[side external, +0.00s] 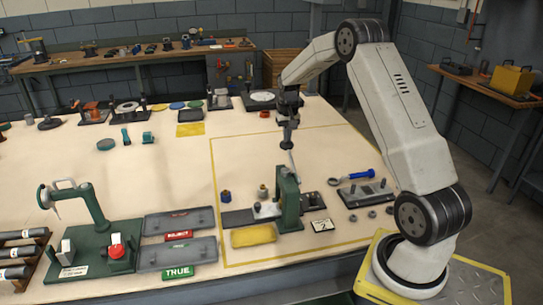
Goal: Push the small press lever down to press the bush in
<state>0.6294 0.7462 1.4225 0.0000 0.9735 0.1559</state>
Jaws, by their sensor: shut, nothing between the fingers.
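The small green press (289,207) stands upright inside the yellow-outlined area of the table. Its thin pale lever (293,164) rises from the top of the press, leaning slightly left. My gripper (289,148) is shut and points down at the upper end of the lever. I cannot tell whether it touches the lever. The bush is not clear to make out at the press, whose body hides part of its working space.
A yellow pad (254,236) lies left of the press, with two small cylinders behind it. A blue-handled tool (360,175) and a grey plate with pegs (367,193) lie to the right. A larger green fixture (98,240) stands at the left.

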